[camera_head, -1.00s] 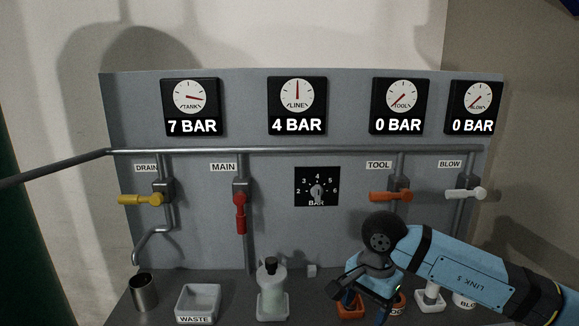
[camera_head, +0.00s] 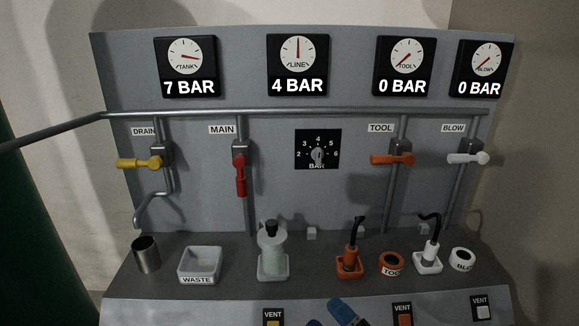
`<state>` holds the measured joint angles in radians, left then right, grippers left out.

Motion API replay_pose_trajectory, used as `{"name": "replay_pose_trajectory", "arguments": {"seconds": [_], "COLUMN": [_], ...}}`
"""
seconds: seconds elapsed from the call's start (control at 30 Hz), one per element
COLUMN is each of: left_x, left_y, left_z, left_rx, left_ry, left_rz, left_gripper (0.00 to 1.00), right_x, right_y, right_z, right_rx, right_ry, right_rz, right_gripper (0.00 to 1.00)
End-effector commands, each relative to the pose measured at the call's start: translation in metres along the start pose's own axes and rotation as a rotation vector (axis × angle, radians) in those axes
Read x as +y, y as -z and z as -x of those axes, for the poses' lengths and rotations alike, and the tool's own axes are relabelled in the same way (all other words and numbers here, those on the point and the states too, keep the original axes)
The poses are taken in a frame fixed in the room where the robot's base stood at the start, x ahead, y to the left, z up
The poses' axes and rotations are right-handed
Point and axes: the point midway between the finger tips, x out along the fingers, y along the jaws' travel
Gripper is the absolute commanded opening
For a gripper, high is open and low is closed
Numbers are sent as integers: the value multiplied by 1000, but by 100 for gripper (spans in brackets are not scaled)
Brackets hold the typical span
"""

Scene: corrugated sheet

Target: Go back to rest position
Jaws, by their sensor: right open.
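My right gripper (camera_head: 333,316) shows only as blue fingertips at the bottom edge of the head view, in front of the panel's lower face. It is open, and no object shows between the tips; the rest of it is cut off. My left gripper is not in view. The panel (camera_head: 275,190) stands behind, with gauges reading TANK 7 BAR, LINE 4 BAR, TOOL 0 BAR and BLOW 0 BAR. The yellow DRAIN (camera_head: 140,162), orange TOOL (camera_head: 390,159) and white BLOW (camera_head: 467,158) handles lie sideways. The red MAIN handle (camera_head: 240,176) points down.
On the shelf stand a metal cup (camera_head: 146,256), a WASTE tray (camera_head: 200,264), a clear bottle-like unit (camera_head: 272,252), orange (camera_head: 349,262) and white (camera_head: 429,260) fittings with black hoses, and TOOL (camera_head: 391,263) and BLOW (camera_head: 461,260) rings. VENT buttons line the front face.

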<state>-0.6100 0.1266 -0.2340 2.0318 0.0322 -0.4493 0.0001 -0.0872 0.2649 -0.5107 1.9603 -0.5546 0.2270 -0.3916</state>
Motion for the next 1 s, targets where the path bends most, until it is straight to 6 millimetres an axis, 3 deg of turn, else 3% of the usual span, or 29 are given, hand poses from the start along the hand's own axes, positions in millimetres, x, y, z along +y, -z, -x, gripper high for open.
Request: {"name": "replay_pose_trajectory", "arguments": {"seconds": [0.1,0.2,0.37,0.53,0.6,1.0], "left_x": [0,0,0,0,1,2], "left_y": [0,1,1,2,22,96], "left_z": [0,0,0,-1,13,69], "left_rx": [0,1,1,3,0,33], "left_ry": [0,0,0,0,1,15], "left_rz": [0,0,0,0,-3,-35], "left_gripper": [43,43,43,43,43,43], "right_x": [-38,-70,-110,-143,-120,-41], "right_y": [-37,-54,-58,-46,-38,-7], "right_z": [61,115,188,256,248,224], "right_rx": [-334,-574,-858,-1104,-1106,-1087], "right_ry": [48,75,99,110,108,111], "right_rz": [-369,-634,-940,-1196,-1199,-1153], "right_gripper": [67,67,67,67,67,67]}}
